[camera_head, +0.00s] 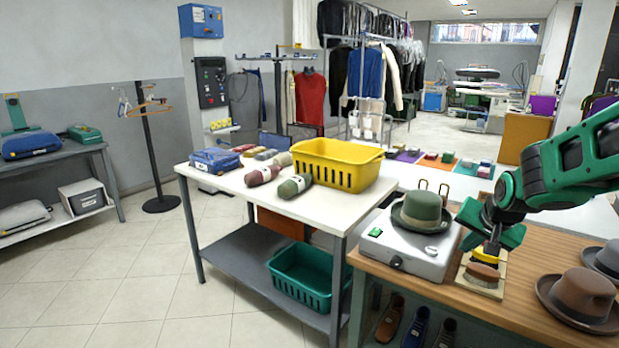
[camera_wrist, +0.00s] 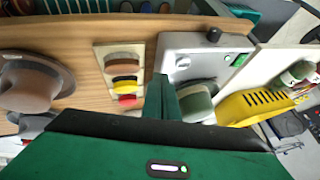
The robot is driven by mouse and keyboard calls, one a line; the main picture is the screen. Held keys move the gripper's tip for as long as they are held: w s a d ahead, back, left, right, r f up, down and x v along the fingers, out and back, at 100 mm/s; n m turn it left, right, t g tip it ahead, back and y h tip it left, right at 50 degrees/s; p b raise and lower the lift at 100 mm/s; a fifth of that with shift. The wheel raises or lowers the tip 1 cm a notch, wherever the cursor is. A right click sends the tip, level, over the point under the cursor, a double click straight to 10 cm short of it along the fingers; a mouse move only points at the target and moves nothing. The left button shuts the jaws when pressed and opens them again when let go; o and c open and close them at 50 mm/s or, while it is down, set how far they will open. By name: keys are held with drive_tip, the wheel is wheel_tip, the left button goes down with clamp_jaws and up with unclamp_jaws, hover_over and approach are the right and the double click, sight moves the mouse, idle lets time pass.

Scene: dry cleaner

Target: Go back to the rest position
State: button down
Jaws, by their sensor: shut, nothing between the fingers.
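My gripper (camera_head: 491,247) hangs at the end of my green arm, pointing down over the wooden table, beside the green hat and near the brush tray. Its fingers are together and empty, and they also show in the wrist view (camera_wrist: 163,98). The green hat (camera_head: 422,211) sits on a white device (camera_head: 409,243) with a green switch. The wooden tray (camera_head: 483,286) holds several brushes, with a yellow one (camera_head: 489,255) and a brown one (camera_head: 484,271) visible. In the wrist view the brown, yellow and red brushes (camera_wrist: 127,100) lie in a row.
A brown hat (camera_head: 581,299) and a grey hat (camera_head: 608,260) stand on the wooden table (camera_head: 510,321) at right. A white table (camera_head: 240,181) with a yellow basket (camera_head: 337,164) and rolled bundles adjoins at left. A teal basket (camera_head: 302,278) sits below.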

drive_tip(key=s+n+g+y, duration=0.1)
drive_tip(key=s+g, duration=0.5)
drive_tip(key=s, duration=2.7)
drive_tip(key=shift+a+f+n+g, duration=0.15)
drive_tip(key=shift+f+n+g, duration=0.25)
drive_tip(key=shift+n, duration=0.1)
drive_tip(key=shift+w+f, duration=0.25)
drive_tip(key=shift+w, duration=0.45)
